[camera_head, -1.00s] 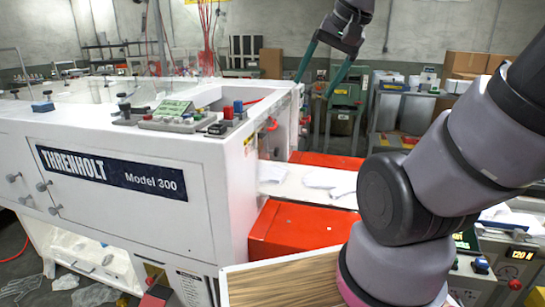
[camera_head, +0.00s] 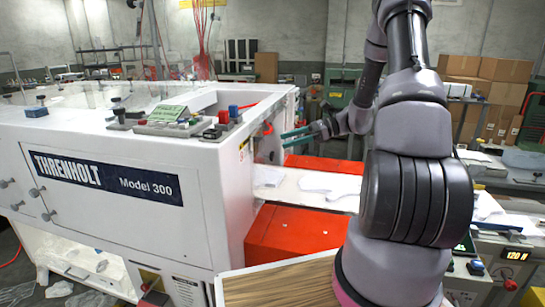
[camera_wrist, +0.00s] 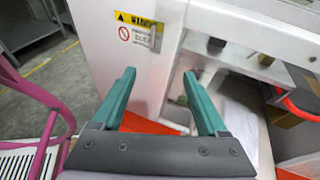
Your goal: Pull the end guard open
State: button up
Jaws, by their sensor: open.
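The white machine (camera_head: 110,225) marked Threnholt Model 300 fills the left of the head view. Its right end has an opening with a white bed leading out. My gripper (camera_head: 284,139) is in front of that end, its green fingers pointing left. In the wrist view my gripper (camera_wrist: 163,90) is open, with nothing seen between its fingers. Ahead of it is a white end panel (camera_wrist: 105,50) with a yellow warning label. Right of this is a white-framed opening (camera_wrist: 225,60), perhaps the end guard. Whether a finger touches anything cannot be told.
Red covers (camera_head: 290,232) flank the white bed (camera_head: 295,190), on which pale film or gloves (camera_head: 325,184) lie. A wooden-topped surface (camera_head: 280,288) is at the front. Boxes (camera_head: 490,80) stand at the back right. Floor shows left of the machine in the wrist view.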

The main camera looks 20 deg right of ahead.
aim_at(274, 155)
jog(key=w+d+f+m+t+y, duration=0.1)
jog(key=w+d+f+m+t, duration=0.3)
jog(key=d+f+m+t, duration=0.45)
jog(key=w+a+g, duration=0.1)
jog(key=w+a, duration=0.1)
jog(key=a, duration=0.2)
jog(key=w+a+n, duration=0.1)
jog(key=w+a, duration=0.1)
jog(key=a, duration=0.2)
jog(key=w+a+f+g, duration=0.1)
jog(key=w+a, duration=0.1)
jog(key=a, duration=0.1)
jog(key=shift+a+f+n+g, duration=0.1)
jog(key=shift+a+n+g, duration=0.15)
jog(key=shift+a+g, duration=0.15)
grip_shut()
dwell(0.4)
